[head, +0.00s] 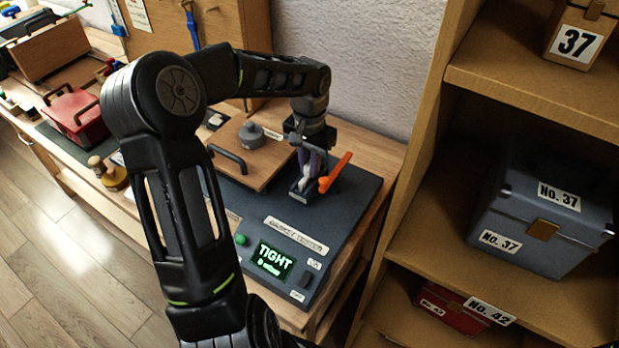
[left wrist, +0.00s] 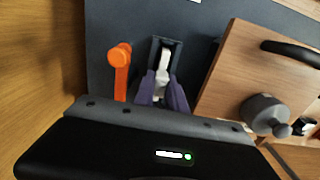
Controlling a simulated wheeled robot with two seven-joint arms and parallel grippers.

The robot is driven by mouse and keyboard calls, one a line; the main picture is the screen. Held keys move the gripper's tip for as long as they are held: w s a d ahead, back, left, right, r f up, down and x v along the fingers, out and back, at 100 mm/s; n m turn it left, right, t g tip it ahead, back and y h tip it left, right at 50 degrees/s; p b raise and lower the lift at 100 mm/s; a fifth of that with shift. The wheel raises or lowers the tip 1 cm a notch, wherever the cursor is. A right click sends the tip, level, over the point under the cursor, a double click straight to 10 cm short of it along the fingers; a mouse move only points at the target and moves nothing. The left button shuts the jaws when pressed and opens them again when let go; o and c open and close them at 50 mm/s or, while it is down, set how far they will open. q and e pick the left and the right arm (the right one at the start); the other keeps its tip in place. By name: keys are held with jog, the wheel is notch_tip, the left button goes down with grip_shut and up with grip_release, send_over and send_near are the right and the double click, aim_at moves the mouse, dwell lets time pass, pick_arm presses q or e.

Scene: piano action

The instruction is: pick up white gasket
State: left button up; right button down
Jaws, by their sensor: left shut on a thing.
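The white gasket (left wrist: 162,78) shows in the left wrist view between the fingertips of my left gripper (left wrist: 162,98), at a dark slotted holder on the tester. The gripper's purple-grey fingers are shut on it. In the head view the gasket (head: 306,180) is a small pale piece, and my left gripper (head: 309,172) reaches down onto the holder from above. The fingers hide part of the gasket. I cannot tell whether it still touches the holder. My right gripper is not in view.
The dark gasket tester (head: 345,215) has a green-lit display (head: 272,260) reading "TIGHT". An orange lever (head: 337,171) stands close beside the holder. A wooden lid (head: 262,160) with a grey knob lies on the other side. Shelves with a blue-grey box (head: 540,215) stand to the right.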

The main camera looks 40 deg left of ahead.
pick_arm(q)
grip_shut()
jog(key=shift+r, duration=0.55)
notch_tip(320, 180, up, 9)
jog(key=shift+b, duration=0.8)
